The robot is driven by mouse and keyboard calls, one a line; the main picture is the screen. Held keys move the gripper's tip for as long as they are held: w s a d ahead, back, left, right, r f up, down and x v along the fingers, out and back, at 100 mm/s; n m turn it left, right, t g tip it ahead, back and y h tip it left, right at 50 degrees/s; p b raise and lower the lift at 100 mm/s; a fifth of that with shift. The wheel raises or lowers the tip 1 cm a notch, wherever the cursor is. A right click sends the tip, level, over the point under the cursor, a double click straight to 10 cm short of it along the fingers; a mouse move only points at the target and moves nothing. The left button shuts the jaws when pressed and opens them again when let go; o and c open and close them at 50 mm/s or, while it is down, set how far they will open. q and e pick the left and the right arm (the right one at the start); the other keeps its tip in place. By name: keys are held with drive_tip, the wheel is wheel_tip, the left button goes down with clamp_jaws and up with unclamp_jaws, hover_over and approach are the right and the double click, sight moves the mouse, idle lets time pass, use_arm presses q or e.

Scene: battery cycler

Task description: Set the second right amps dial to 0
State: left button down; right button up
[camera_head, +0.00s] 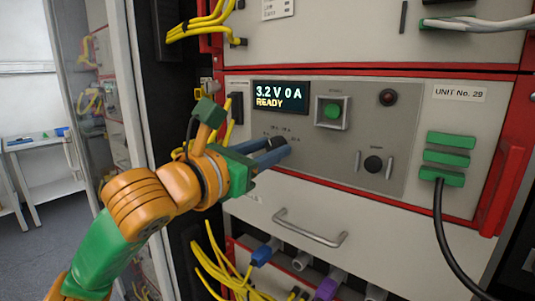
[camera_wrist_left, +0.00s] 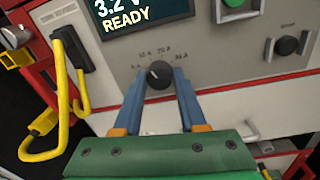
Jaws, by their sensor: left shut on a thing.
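The amps dial is a round black knob (camera_wrist_left: 159,74) in the middle of the wrist view, with small amp labels in an arc around it. A small light mark shows on its face, seemingly toward the upper left; the exact setting is too small to tell. My left gripper (camera_wrist_left: 159,82) has its blue fingers on either side of the knob, shut on it. In the head view the left gripper (camera_head: 279,148) reaches the panel from the left, and its fingers mostly hide the knob. The display (camera_head: 280,96) reads 3.2 V 0 A READY. My right gripper is out of view.
A green button (camera_head: 332,111), a red lamp (camera_head: 388,97) and another black knob (camera_head: 373,165) sit to the right on the panel. A metal handle (camera_head: 309,229) juts out below. Yellow cables (camera_wrist_left: 60,100) hang close on the left.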

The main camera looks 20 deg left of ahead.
use_arm(q)
drive_tip(key=shift+n+b, duration=2.5)
drive_tip(key=shift+n, duration=0.8)
drive_tip(key=shift+r+n, duration=0.1)
drive_tip(key=shift+n, duration=0.2)
drive_tip(key=shift+c, duration=2.3)
unclamp_jaws()
drive_tip(key=b+v, duration=0.3)
drive_tip(key=v, duration=0.4)
drive_tip(key=shift+a, duration=0.1)
